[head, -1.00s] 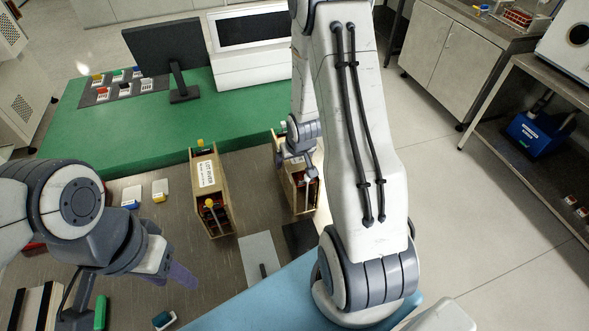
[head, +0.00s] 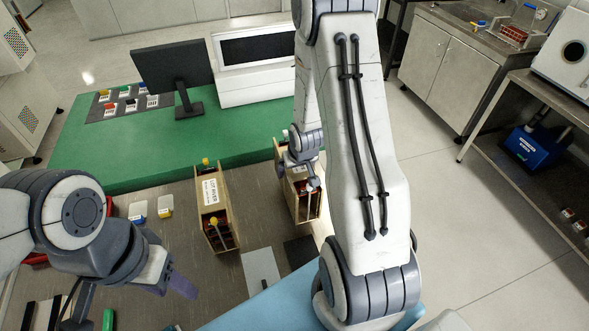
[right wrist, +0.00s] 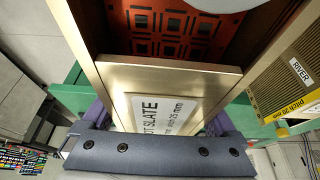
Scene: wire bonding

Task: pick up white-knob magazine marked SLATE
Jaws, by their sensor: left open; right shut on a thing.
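The magazine marked SLATE (right wrist: 165,78) fills the right wrist view, its white label (right wrist: 160,112) reading "LOT SLATE". My right gripper (right wrist: 160,125) is shut on it, with a purple finger at each side of the labelled end. In the head view the same magazine (head: 308,208) is partly hidden behind my right arm and gripper (head: 300,172). A white knob (head: 285,133) shows at its far end. I cannot tell whether its base touches the table. My left gripper (head: 172,280) is open and empty at the lower left, away from the magazines.
A yellow-knob magazine (head: 212,205) stands left of the held one; its RIVER label (right wrist: 302,72) shows in the right wrist view. A grey plate (head: 261,270) and a dark plate (head: 300,251) lie in front. A monitor (head: 171,68) stands behind on the green mat (head: 110,160).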

